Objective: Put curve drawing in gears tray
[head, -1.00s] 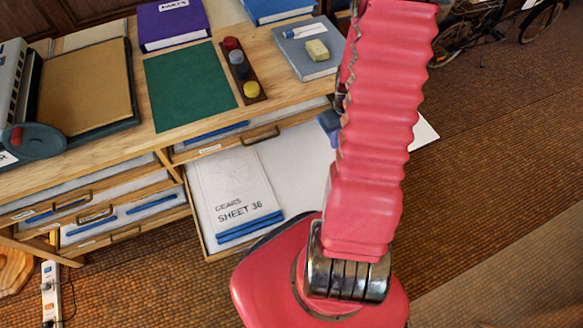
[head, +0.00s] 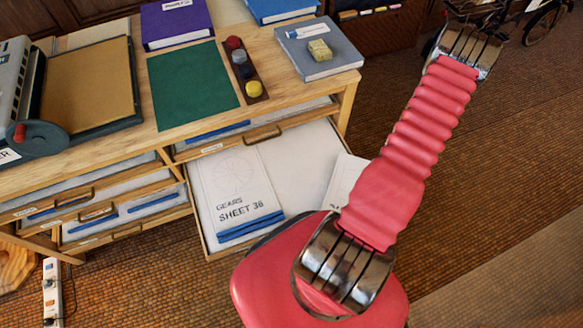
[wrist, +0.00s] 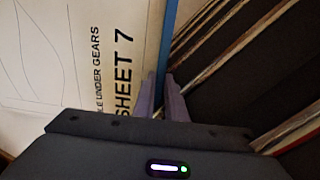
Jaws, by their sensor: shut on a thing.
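In the wrist view my gripper (wrist: 161,92) is shut on the blue edge strip of the curve drawing (wrist: 75,60), a white sheet with curved lines. Its readable text is "UNDER GEARS" and "SHEET 7". In the head view a white sheet with faint lines, apparently this drawing (head: 344,180), shows beside my red arm, in front of the right part of the open gears tray (head: 290,160). I cannot tell whether it touches the tray. The tray holds a drawing marked "GEARS SHEET 36" (head: 235,190) at its left. My gripper is hidden in the head view.
Other drawers (head: 110,215) are at the left. The tray's middle is bare. Brown floor lies right.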

